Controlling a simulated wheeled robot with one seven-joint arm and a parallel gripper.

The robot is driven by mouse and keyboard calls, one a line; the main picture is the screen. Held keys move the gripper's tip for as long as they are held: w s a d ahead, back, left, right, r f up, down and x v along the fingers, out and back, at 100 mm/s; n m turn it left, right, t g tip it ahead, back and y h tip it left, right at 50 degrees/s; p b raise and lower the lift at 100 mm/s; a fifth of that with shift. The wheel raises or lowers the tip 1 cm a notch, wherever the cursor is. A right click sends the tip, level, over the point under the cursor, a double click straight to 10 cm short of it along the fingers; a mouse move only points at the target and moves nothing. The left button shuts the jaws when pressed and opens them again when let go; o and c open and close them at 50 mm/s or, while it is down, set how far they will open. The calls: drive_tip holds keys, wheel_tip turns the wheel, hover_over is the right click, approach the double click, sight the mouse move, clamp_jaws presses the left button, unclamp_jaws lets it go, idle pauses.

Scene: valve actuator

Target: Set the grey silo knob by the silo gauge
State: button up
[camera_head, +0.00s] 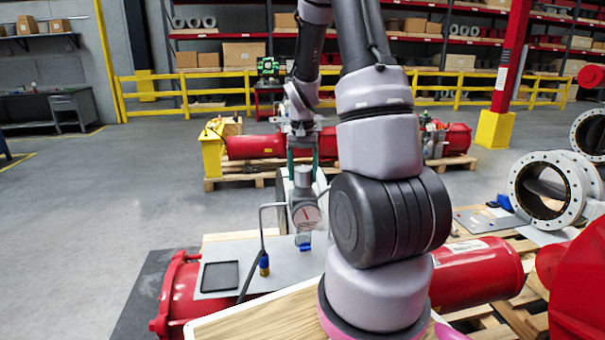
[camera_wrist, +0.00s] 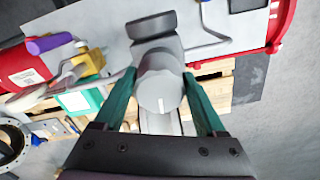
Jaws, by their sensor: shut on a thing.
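The grey silo knob (camera_head: 303,176) is a short upright cylinder on top of the silo gauge's fitting. In the wrist view the knob (camera_wrist: 158,92) shows its round top with a short white line pointing toward the bottom of the picture. My gripper (camera_head: 303,181) points down with its green fingers on either side of the knob, shut on it. The fingers also show in the wrist view (camera_wrist: 159,88). The silo gauge (camera_head: 305,214) is a round pale dial just below the knob, facing the head camera. A small red needle shows on it, but the scale is too small to read.
A bent grey pipe (camera_head: 262,232) stands left of the gauge. Red cylinders (camera_head: 470,275) and a grey plate (camera_head: 220,252) lie around the fitting. White flanged pipes (camera_head: 543,190) stand at the right. The floor at the left is clear.

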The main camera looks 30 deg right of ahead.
sight(302, 169)
drive_tip(key=o, duration=1.3)
drive_tip(key=shift+r, duration=0.15)
wheel_tip(302, 169, up, 11)
drive_tip(key=shift+f, duration=0.2)
drive_tip(key=shift+s+a+r+n+t+y, duration=0.4)
drive_tip(key=shift+s+a+r+t, duration=0.8)
drive_tip(key=shift+s+a+r, duration=1.6)
drive_tip(key=shift+s+a+r+n+t+y, duration=0.25)
drive_tip(key=shift+s+a+r+n+t, duration=0.3)
drive_tip(key=shift+s+a+r+t, duration=1.65)
drive_tip(key=shift+s+a+r+n+t+y, duration=0.3)
drive_tip(key=shift+s+a+r, duration=1.3)
drive_tip(key=shift+s+r, duration=2.05)
